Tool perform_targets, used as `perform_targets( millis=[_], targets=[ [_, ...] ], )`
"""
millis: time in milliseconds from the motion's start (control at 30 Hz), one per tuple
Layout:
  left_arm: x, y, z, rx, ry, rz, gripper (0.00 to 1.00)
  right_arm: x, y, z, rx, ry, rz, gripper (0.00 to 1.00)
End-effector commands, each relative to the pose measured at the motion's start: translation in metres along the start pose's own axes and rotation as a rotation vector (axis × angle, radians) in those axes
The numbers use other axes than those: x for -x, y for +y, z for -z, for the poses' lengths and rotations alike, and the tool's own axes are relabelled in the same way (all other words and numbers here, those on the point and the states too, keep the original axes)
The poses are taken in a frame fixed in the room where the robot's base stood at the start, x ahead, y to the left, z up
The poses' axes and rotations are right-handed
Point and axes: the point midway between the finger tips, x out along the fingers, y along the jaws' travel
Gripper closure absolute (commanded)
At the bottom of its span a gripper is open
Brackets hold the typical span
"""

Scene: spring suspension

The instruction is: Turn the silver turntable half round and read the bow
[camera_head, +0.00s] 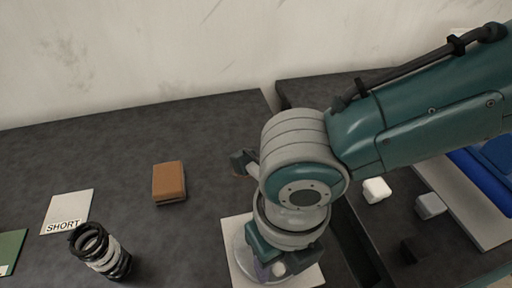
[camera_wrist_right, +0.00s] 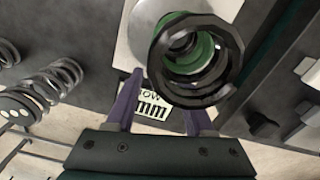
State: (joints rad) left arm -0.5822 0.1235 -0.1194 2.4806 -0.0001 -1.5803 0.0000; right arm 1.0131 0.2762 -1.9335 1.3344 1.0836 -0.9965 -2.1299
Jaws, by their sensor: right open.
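The silver turntable (camera_head: 240,258) sits on a pale mat (camera_head: 232,228) at the bottom centre of the head view, mostly hidden under my right gripper (camera_head: 278,266). In the right wrist view a dark coil spring (camera_wrist_right: 197,62) with green inside stands over the turntable's silver surface (camera_wrist_right: 148,22). A white label (camera_wrist_right: 152,110) with partly hidden dark lettering, seemingly "BOW" and "mm", shows between the purple fingers of the right gripper (camera_wrist_right: 163,100). The fingers are apart, beside the spring. I cannot tell whether they touch anything. My left gripper is not in view.
A black and white spring (camera_head: 101,252) stands at the left near a "SHORT" card (camera_head: 68,208). A brown block (camera_head: 168,181) lies on the dark table (camera_head: 120,150). White blocks (camera_head: 376,190) and a blue tray (camera_head: 482,180) are at the right. Silver springs (camera_wrist_right: 50,85) show in the wrist view.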

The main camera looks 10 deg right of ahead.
Motion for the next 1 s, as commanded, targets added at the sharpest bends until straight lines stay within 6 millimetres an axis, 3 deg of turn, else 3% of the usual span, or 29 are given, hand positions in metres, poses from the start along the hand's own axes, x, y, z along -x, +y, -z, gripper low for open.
perform_targets(
  millis=[233, 700, 1000],
  targets=[
    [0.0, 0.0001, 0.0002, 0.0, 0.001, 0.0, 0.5, -0.0006, 0.0002, 0.0001, 0.0, 0.0, 0.0, 0.48],
    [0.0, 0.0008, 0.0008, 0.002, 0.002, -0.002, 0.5, -0.0003, 0.0001, 0.0001, 0.0, 0.0, 0.0, 1.0],
    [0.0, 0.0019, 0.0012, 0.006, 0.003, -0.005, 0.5, -0.0002, 0.0001, 0.0001, 0.0, 0.0, 0.0, 1.0]
  ],
)
